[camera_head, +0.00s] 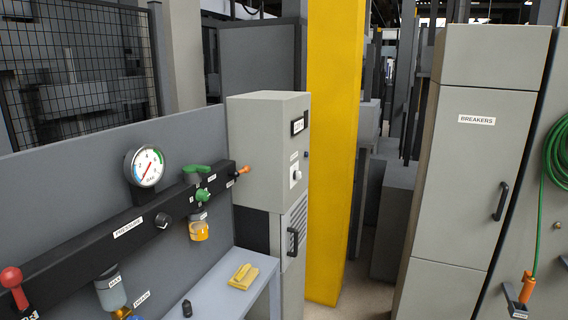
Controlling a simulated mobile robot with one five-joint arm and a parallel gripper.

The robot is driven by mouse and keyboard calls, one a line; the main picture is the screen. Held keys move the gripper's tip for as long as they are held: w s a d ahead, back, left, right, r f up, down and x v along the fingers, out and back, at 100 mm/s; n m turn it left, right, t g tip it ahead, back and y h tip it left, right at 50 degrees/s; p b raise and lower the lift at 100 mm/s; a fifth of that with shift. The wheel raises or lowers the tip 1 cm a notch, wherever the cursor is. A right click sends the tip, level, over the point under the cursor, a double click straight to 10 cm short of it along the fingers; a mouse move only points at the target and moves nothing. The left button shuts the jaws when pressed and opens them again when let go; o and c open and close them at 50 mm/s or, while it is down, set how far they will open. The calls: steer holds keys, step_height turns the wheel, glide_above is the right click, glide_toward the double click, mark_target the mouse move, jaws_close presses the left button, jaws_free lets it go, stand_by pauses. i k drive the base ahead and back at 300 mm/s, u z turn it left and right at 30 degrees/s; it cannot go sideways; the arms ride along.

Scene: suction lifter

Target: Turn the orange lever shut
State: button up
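A small orange lever-like piece (243,170) sticks out at the right end of the black manifold bar (140,222), close to the side of the grey cabinet. It points up and to the right; it is too small to tell its exact setting. A green lever (196,168) lies roughly level on a valve to its left. A red-knobbed lever (12,278) stands at the bar's lower left end. Another orange handle (527,287) hangs in a holder at the far right, below a green hose. My gripper is not in view.
A pressure gauge (147,167) sits above the bar. A grey shelf (232,298) below holds a yellow object (243,276) and a small dark object (187,308). A grey cabinet (268,150), a yellow column (334,150) and the breakers cabinet (470,190) stand to the right.

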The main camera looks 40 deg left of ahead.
mark_target(246, 169)
steer(key=i, duration=0.65)
steer(key=u, duration=4.3)
steer(key=i, duration=0.1)
steer(key=z, duration=1.2)
steer(key=k, duration=0.75)
steer(key=z, duration=0.15)
steer(key=i, duration=0.7)
